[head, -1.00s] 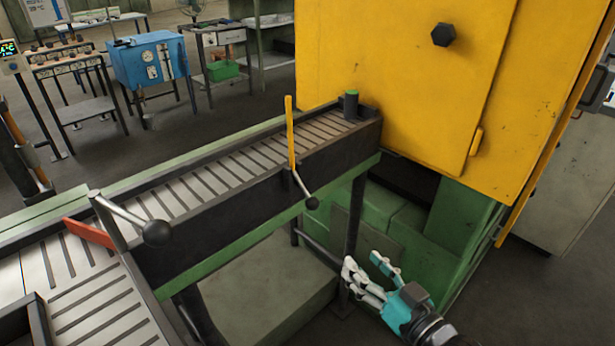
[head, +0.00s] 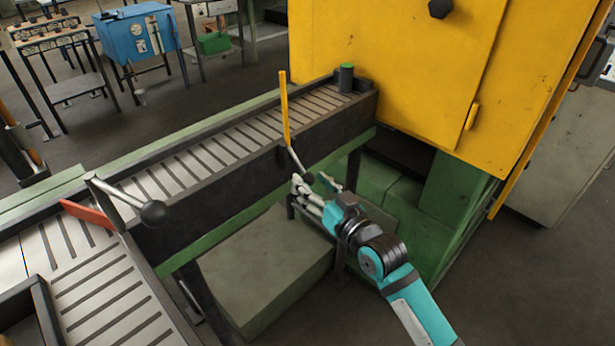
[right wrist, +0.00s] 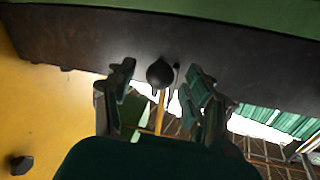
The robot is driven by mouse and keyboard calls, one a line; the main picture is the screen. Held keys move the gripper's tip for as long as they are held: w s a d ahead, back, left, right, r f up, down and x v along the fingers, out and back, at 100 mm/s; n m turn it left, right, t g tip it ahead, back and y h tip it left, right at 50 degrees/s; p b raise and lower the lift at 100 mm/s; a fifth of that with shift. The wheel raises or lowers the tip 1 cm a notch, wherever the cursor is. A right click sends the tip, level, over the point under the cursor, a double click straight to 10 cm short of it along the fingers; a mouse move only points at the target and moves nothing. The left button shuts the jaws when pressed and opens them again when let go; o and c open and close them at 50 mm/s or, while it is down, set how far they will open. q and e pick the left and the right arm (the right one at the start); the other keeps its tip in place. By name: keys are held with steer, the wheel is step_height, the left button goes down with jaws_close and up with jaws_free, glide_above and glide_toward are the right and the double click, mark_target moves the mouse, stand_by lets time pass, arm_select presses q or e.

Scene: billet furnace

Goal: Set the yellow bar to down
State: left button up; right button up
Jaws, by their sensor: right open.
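The yellow bar (head: 284,108) stands upright at the near side of the roller conveyor (head: 228,136). A thin grey lever (head: 294,158) slants down from its foot, with a dark ball knob at its lower end. My right gripper (head: 316,184) is open, right at the knob, and partly covers it. In the right wrist view the dark knob (right wrist: 160,73) shows between the open fingers (right wrist: 162,92), apart from them, with a part of the yellow bar (right wrist: 160,110) behind it. My left gripper is not in view.
A second lever with a dark ball knob (head: 153,213) and a red bar (head: 88,214) are on the conveyor at the left. The yellow furnace cabinet (head: 400,75) stands at the right. A grey block (head: 265,270) lies below the conveyor.

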steer(key=shift+x, duration=1.1)
jaws_close()
